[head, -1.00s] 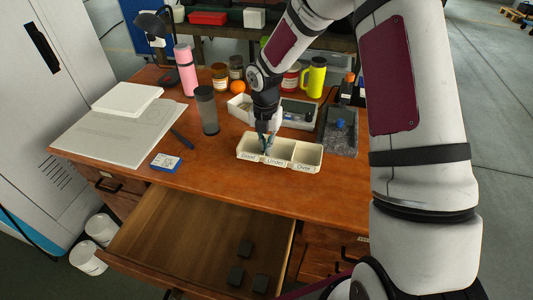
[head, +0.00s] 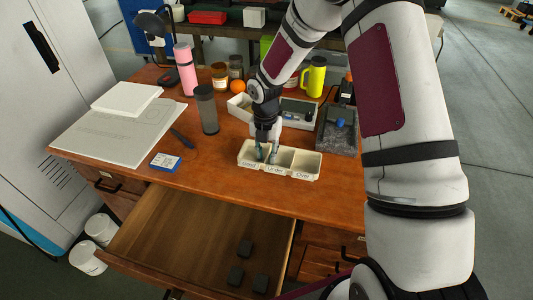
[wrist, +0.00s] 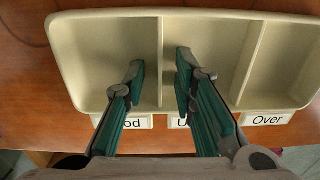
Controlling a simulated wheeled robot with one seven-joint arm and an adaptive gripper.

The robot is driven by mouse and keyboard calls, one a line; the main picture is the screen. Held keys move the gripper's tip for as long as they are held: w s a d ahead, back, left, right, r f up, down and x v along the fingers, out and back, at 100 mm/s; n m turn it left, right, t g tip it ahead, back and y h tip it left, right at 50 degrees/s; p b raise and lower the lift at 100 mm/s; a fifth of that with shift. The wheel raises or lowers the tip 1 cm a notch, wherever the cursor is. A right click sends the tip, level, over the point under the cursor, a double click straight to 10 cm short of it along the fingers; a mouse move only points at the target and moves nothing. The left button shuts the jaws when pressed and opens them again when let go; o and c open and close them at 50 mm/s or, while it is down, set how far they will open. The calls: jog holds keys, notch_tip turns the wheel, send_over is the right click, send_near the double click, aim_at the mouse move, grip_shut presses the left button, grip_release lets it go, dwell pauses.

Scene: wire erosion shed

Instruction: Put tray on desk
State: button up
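The tray (head: 306,163) is cream, with three compartments labelled Good, Under and Over. It appears to rest level on the wooden desk (head: 215,170), near the front edge above the open drawer. My gripper (head: 267,154) points down into the tray. In the wrist view, its two green-padded fingers (wrist: 160,65) are spread either side of the divider between Good and Under, with visible gaps to it. The tray (wrist: 105,65) shows there with empty compartments; its right end is cut off. Whether the fingertips touch the tray floor is unclear.
Behind the tray are a grey-white box (head: 297,112) and a dark stone plate (head: 336,138). The open drawer (head: 195,235) holds dark blocks. Desk between the blue-white box and tray is clear.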

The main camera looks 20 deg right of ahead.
notch_tip(320, 180, up, 12)
jog(key=r, duration=0.1)
jog(key=s+d+r+m+t+h, duration=0.1)
jog(key=s+r+m, duration=0.7)
jog(key=r, duration=0.2)
jog(key=s+r+m+t, duration=0.1)
jog(key=s+r+m, duration=0.1)
jog(key=s+m, duration=0.5)
jog(key=s+r+m, duration=0.3)
jog(key=s+m, duration=0.4)
jog(key=s, duration=0.2)
jog(key=s+r+m+t+y, duration=0.1)
jog(key=s+r+m, duration=0.2)
jog(key=s+m, duration=0.4)
jog(key=shift+s+a+r+t+p, duration=0.25)
jog(key=shift+s+a+t+p, duration=0.15)
jog(key=shift+s, duration=0.55)
jog(key=shift+t, duration=0.3)
jog(key=p+v, duration=0.2)
jog(key=w+p+v, duration=0.1)
jog(key=v, duration=0.1)
jog(key=shift+s+d+r+p, duration=0.1)
jog(key=shift+d+r+p, duration=0.05)
jog(key=shift+r+p, duration=0.25)
